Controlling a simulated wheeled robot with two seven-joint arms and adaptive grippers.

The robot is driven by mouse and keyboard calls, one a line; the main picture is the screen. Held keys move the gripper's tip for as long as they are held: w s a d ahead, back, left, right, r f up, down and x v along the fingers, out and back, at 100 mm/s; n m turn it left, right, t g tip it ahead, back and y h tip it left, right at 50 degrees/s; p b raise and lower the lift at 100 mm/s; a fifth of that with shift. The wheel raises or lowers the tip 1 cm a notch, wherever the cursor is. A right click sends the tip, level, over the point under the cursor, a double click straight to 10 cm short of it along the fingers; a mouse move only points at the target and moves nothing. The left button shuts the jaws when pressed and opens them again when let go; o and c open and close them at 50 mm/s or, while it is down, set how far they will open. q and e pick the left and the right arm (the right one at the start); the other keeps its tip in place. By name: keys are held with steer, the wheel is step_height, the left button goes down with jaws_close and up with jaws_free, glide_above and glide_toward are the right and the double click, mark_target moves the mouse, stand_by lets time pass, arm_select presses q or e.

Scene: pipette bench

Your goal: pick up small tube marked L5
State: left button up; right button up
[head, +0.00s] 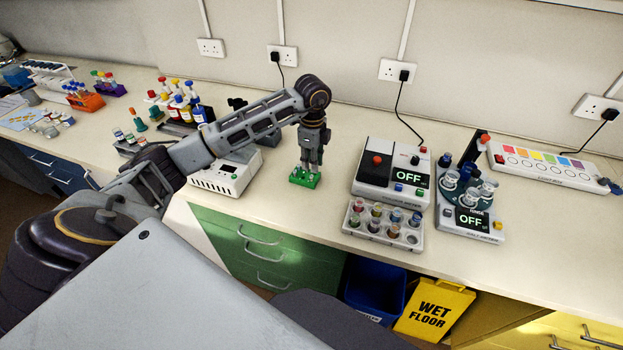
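My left gripper (307,167) points straight down at a small green rack (306,181) near the front edge of the bench. Its fingertips are at the top of the rack, and I cannot see whether they are apart or closed on something. Small pale items show in the green rack around the fingertips. A grey rack (382,237) to the right holds several small capped tubes (376,209) and has some empty holes. No L5 mark is readable on any tube. My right gripper is not in view.
A white device with an OFF display (392,168) stands behind the grey rack. A second OFF device (470,200) with clear vials is to its right. A white box (225,178) stands left of the gripper. Racks of coloured bottles (183,103) stand farther left.

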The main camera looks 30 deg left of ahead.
mark_target(311, 176)
arm_select(q)
steer(key=shift+f, duration=0.6)
steer(key=shift+w+a+f+p, duration=0.15)
steer(key=shift+f+p, duration=0.5)
steer(key=shift+f, duration=1.95)
jaws_close()
